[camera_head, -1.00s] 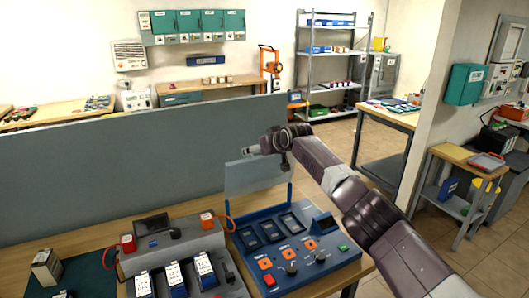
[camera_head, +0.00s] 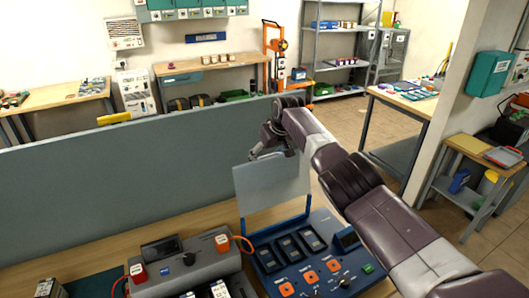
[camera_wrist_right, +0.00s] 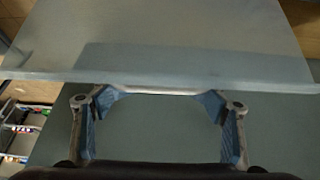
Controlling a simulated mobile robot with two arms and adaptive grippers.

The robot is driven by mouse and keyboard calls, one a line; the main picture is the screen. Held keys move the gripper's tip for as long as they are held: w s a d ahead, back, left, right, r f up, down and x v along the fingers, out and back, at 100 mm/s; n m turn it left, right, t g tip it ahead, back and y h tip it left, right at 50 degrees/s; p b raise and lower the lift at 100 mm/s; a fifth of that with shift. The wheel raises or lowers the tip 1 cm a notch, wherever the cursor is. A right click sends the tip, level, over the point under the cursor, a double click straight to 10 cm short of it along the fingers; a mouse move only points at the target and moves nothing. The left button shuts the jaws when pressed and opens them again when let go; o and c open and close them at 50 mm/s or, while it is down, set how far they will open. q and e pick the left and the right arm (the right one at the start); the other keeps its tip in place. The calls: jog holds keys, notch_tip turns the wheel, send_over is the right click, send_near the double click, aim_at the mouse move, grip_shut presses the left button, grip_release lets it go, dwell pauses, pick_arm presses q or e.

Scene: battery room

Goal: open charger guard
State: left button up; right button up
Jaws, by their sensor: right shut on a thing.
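The charger (camera_head: 334,262) is a blue unit with dark slots and orange sockets, on the bench at the lower centre of the head view. Its guard (camera_head: 272,190) is a clear, greyish panel on blue posts, standing raised above the charger's back edge. My right gripper (camera_head: 270,154) is at the guard's top edge and shut on it. In the right wrist view the guard (camera_wrist_right: 180,62) spans the upper picture, its edge at my right gripper (camera_wrist_right: 160,92). The exact finger contact is partly hidden behind the panel. My left gripper is not in view.
A tall grey divider (camera_head: 130,185) runs behind the bench. A grey device (camera_head: 185,262) with red and orange blocks stands left of the charger. A dark green mat (camera_head: 97,285) lies at the lower left. A side table (camera_head: 405,103) stands beyond my right arm.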

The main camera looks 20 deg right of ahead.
jog(key=shift+d+r, duration=0.1)
jog(key=shift+r, duration=0.25)
jog(key=o, duration=1.4)
jog(key=shift+o, duration=1.2)
jog(key=shift+s, duration=0.2)
notch_tip(320, 180, up, 11)
send_over(276, 177)
jog(key=shift+f, duration=0.2)
